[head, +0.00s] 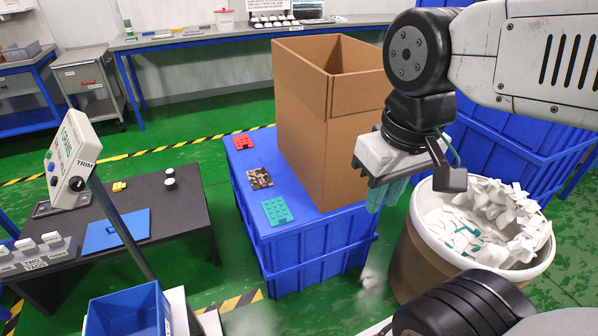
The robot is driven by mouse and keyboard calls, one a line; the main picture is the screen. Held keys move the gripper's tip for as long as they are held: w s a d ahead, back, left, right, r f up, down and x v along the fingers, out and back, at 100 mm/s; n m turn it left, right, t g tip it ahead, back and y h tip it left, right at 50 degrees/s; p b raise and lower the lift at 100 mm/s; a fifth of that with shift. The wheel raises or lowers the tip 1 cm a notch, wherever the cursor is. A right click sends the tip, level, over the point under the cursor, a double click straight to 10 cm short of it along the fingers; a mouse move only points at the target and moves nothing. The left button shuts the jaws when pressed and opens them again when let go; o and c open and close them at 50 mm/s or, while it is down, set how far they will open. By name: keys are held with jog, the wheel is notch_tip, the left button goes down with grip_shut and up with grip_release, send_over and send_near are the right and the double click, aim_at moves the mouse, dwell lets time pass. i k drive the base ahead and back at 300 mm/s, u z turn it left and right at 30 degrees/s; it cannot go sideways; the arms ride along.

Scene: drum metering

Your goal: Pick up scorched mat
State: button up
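The scorched mat (259,178) is a small brown mat with black mottling. It lies flat on the blue crate (310,258), left of a tall open cardboard box (310,120). A red mat (243,142) lies behind it and a teal mat (277,211) in front of it, both apart from it. My gripper (384,194), with teal fingers pointing down, hangs right of the cardboard box, well to the right of the scorched mat. I see nothing held in it. The fingers overlap from this side, so their gap is unclear.
A round bin (405,255) of white and teal scraps stands below right of my gripper. A dark table (180,210) with a control box (73,155) on a post is at left. Green floor separates table and crate.

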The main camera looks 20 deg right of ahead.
aim_at(259, 178)
jog(key=z, duration=0.05)
jog(key=i, duration=1)
